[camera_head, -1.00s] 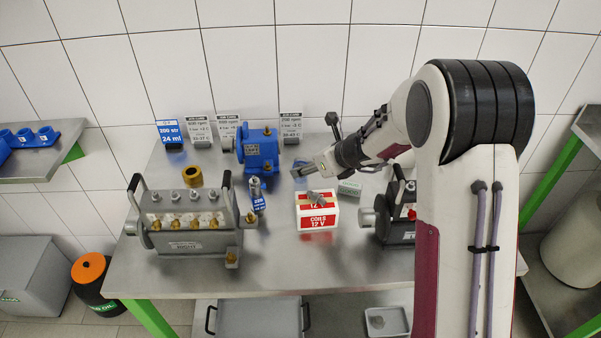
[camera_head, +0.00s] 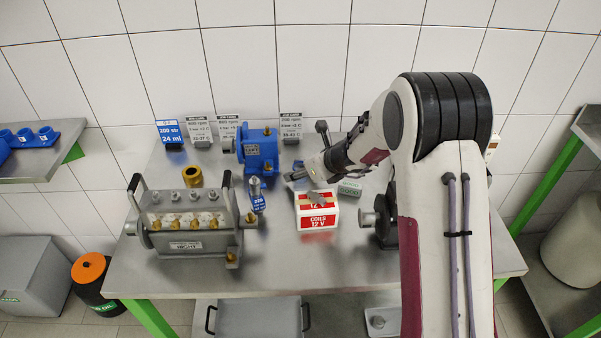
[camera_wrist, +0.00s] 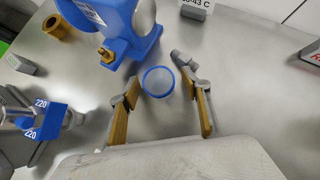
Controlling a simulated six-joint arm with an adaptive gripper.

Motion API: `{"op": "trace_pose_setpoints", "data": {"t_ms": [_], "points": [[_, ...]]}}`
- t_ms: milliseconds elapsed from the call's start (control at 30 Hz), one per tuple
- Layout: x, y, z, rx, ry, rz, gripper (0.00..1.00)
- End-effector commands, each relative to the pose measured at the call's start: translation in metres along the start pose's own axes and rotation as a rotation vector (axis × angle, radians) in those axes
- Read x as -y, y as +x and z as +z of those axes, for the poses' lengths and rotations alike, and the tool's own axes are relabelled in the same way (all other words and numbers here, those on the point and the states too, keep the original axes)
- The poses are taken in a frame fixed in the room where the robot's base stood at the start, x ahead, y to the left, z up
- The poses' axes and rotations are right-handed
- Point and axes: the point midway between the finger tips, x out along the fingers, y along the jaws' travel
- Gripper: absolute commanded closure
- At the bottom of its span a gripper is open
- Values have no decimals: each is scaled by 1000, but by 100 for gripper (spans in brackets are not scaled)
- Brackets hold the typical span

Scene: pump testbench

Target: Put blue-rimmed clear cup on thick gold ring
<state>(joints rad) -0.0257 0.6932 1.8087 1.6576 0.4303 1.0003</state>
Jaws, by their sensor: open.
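The blue-rimmed clear cup (camera_wrist: 158,82) stands on the metal bench, seen from above in the wrist view. My gripper (camera_wrist: 157,76) is open, with one gold-padded finger on each side of the cup's rim. I cannot tell whether either finger touches it. In the head view my gripper (camera_head: 294,176) is behind the red and white coil box and mostly hides the cup. The thick gold ring (camera_head: 192,177) lies on the bench to the left, behind the grey pump. It also shows at the top left of the wrist view (camera_wrist: 55,27).
A blue pump (camera_head: 257,150) stands between the cup and the ring. A blue-labelled 220 part (camera_head: 257,196) and the coil box (camera_head: 317,211) stand in front. The grey pump (camera_head: 190,222) with handles fills the left front. Sign cards (camera_head: 291,128) line the back.

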Motion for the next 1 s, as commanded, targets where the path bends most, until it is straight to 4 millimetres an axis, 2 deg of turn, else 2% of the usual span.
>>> {"op": "trace_pose_setpoints", "data": {"t_ms": [200, 367, 467, 500, 1000], "points": [[0, 0, 0, 0, 0, 0, 52], [0, 0, 0, 0, 0, 0, 94], [0, 0, 0, 0, 0, 0, 94], [0, 0, 0, 0, 0, 0, 97], [0, -8, 8, 3, -1, 0, 97]]}}
